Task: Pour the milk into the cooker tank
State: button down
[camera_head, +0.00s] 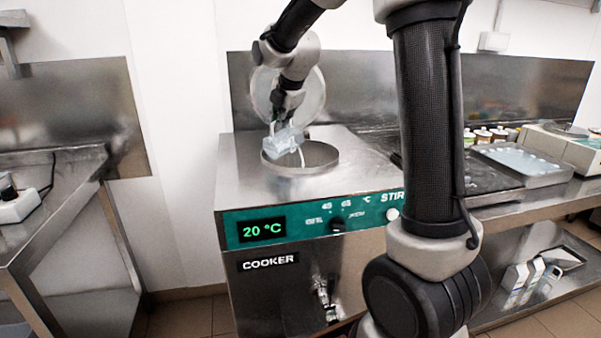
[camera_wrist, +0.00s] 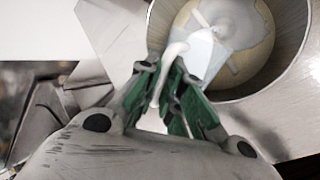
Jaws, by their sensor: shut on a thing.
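The cooker (camera_head: 330,190) has a round open tank (camera_head: 317,166) in its top, with the round lid (camera_head: 314,98) raised behind it. My gripper (camera_head: 284,122) is shut on the handle of a pale, see-through jug (camera_head: 287,141), held tilted over the tank opening. A thin white streak (camera_head: 302,158) shows below the jug's edge; it looks like milk running down. In the wrist view, the green-padded fingers (camera_wrist: 166,88) close around the white handle (camera_wrist: 174,58), and the jug (camera_wrist: 201,55) is over the tank (camera_wrist: 294,42). White patches show on the beige tank bottom; I cannot tell whether they are milk.
The cooker front has a display reading 20 °C and knobs, with a tap (camera_head: 323,296) below. A metal tray (camera_head: 525,165), small jars (camera_head: 484,137) and a scale (camera_head: 565,145) stand on the right counter. White cartons (camera_head: 518,277) are on the shelf below. A steel table (camera_head: 60,200) stands left.

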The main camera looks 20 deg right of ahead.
jog(key=shift+w+d+r+m+g+y, duration=0.2)
jog(key=shift+d+y, duration=0.25)
jog(key=shift+d, duration=0.15)
jog(key=shift+w+d+r+m+g+y, duration=0.1)
jog(key=shift+w+d+r+y, duration=0.1)
jog(key=shift+d+y, duration=0.3)
dwell(0.5)
